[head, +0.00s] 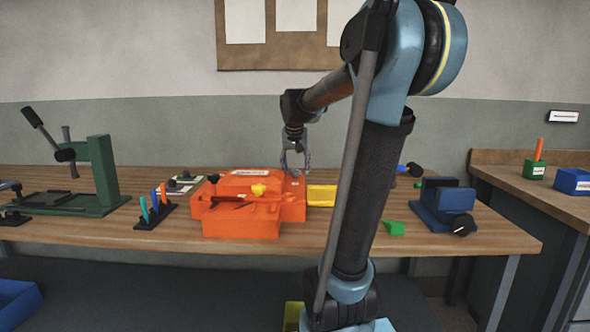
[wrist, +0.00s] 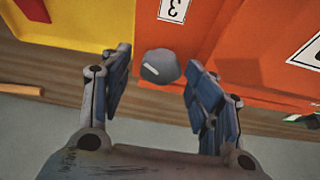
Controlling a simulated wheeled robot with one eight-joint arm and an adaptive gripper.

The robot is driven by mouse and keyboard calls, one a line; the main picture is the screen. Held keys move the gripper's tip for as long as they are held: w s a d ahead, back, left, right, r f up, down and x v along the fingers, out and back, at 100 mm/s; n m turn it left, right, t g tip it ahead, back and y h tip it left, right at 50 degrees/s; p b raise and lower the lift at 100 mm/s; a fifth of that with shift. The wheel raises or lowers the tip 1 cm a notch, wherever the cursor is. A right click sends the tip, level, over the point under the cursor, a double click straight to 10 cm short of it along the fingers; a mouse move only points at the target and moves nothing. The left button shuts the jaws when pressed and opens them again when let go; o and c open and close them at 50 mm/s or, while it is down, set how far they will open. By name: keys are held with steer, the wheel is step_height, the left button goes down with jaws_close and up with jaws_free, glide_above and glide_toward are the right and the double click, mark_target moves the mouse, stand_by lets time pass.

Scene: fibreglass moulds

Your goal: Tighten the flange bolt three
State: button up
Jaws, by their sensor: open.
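The orange mould (head: 245,215) sits on the workbench. Its flange fills the upper part of the wrist view (wrist: 225,50). A grey round bolt head (wrist: 160,67) with a pale mark on it sits at the flange edge, just below a white label with a "3" (wrist: 173,9). My gripper (wrist: 155,90) is open, with one finger on each side of the bolt head; a gap shows on both sides. In the head view my gripper (head: 295,165) points down over the mould's right rear part. The bolt is too small to make out there.
A yellow tray (head: 321,196) lies right beside the mould, close to my gripper. A green press (head: 90,180) and a rack of coloured tools (head: 155,212) stand left. A blue vice (head: 445,205) and a green block (head: 394,228) are right. The bench front is mostly clear.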

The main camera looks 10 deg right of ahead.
steer(key=shift+r, duration=0.1)
steer(key=v, duration=0.7)
steer(key=shift+s+r, duration=0.2)
steer(key=shift+r, duration=0.1)
